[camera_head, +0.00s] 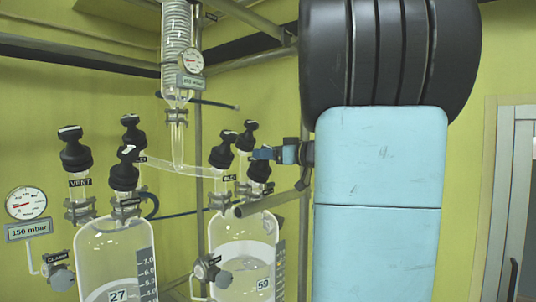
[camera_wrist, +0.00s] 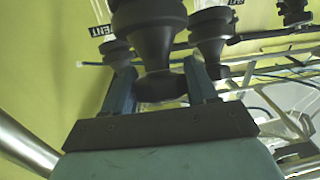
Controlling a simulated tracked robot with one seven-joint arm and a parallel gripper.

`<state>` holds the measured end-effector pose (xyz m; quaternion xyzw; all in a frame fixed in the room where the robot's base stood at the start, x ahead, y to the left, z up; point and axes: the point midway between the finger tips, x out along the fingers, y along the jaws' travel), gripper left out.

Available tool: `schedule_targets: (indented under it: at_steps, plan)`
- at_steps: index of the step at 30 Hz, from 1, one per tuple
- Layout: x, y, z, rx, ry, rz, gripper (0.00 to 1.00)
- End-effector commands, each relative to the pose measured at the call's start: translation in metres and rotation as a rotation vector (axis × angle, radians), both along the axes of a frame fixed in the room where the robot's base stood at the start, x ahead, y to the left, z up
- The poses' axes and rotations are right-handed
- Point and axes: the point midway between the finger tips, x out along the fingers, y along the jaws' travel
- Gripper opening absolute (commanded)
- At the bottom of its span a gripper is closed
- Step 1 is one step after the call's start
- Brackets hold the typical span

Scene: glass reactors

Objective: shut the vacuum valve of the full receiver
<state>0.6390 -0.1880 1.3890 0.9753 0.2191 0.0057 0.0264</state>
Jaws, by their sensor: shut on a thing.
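The right glass receiver (camera_head: 240,262), marked 59, holds pale liquid to a higher level than the left receiver (camera_head: 100,245), marked 27. Several black valve knobs stand on top of the right one, including a left knob (camera_head: 222,152), a back knob (camera_head: 247,136) and a front right knob (camera_head: 261,172). My gripper (camera_head: 268,153) is at these knobs from the right. In the wrist view, the blue fingers of my gripper (camera_wrist: 160,86) are shut around the neck of a black knob (camera_wrist: 150,45). Its label is not visible, and I cannot read the labels beside the right receiver's knobs.
The left receiver has its own black knobs (camera_head: 75,150), one labelled VENT. A glass condenser (camera_head: 178,50) with a gauge hangs above, joined by a glass tube (camera_head: 190,168). A left gauge (camera_head: 26,203) reads 150 mbar. Other knobs (camera_wrist: 210,35) crowd close behind the held one.

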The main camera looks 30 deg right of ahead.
Motion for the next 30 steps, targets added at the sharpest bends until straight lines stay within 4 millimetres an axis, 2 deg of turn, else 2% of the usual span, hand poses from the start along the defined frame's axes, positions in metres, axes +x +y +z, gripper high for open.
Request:
schedule_targets:
  at_steps: [1, 7, 17, 30]
  plan:
    - [0.0000, -0.0001, 0.0000, 0.000, 0.000, 0.000, 0.45]
    - [-0.0001, -0.0003, 0.0000, 0.000, 0.000, -0.001, 0.27]
    - [-0.0003, 0.0006, 0.0001, 0.026, 0.010, -0.046, 0.27]
    - [-0.0008, 0.0014, 0.0005, 0.185, 0.066, -0.341, 0.27]
